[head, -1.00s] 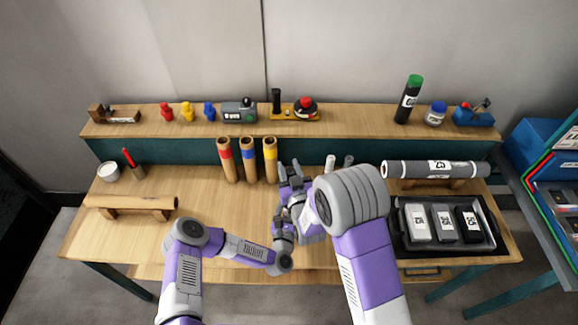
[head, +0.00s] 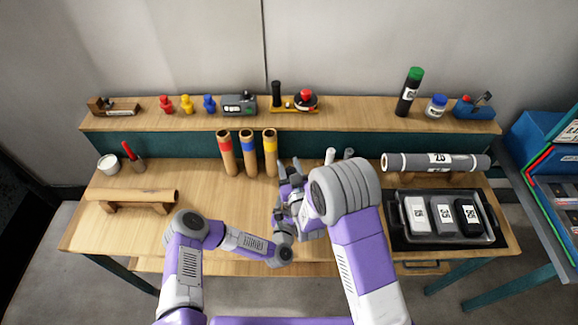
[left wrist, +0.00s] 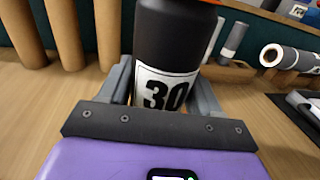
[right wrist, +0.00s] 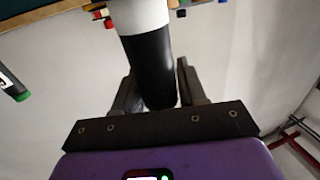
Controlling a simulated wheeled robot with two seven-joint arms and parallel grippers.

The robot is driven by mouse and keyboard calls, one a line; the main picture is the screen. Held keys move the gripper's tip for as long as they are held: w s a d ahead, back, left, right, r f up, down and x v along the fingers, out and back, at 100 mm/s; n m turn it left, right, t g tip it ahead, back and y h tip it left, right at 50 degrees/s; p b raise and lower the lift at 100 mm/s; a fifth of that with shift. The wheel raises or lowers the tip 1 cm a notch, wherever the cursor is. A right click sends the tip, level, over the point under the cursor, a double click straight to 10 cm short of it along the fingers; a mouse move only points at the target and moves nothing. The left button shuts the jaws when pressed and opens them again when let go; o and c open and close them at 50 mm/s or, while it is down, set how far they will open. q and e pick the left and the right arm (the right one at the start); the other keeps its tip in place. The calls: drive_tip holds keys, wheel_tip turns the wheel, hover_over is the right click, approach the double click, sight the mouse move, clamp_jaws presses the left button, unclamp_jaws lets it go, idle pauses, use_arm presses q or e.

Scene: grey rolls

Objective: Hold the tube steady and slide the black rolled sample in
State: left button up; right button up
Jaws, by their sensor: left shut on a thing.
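In the left wrist view a black tube (left wrist: 172,38) with a white label reading 30 stands between the fingers of my left gripper (left wrist: 163,85), which is shut on it. A bit of orange rim shows at its top edge. In the right wrist view a black roll (right wrist: 152,65) with a white band lies between the fingers of my right gripper (right wrist: 160,82). I cannot tell whether those fingers press on it. The roll's other end is out of frame. In the head view my right gripper (head: 290,177) and arm hide the tube and roll.
Three cardboard tubes (head: 249,165) with red, blue and yellow bands stand behind the grippers. A tray (head: 493,237) with white, grey and black labelled pieces lies at right. A long grey roll (head: 420,161) lies behind it. A wooden stand (head: 130,197) is at left. The left-middle tabletop is clear.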

drive_tip(key=o, duration=0.4)
drive_tip(key=v, duration=1.2)
idle(0.5)
use_arm(q)
drive_tip(key=o, duration=1.2)
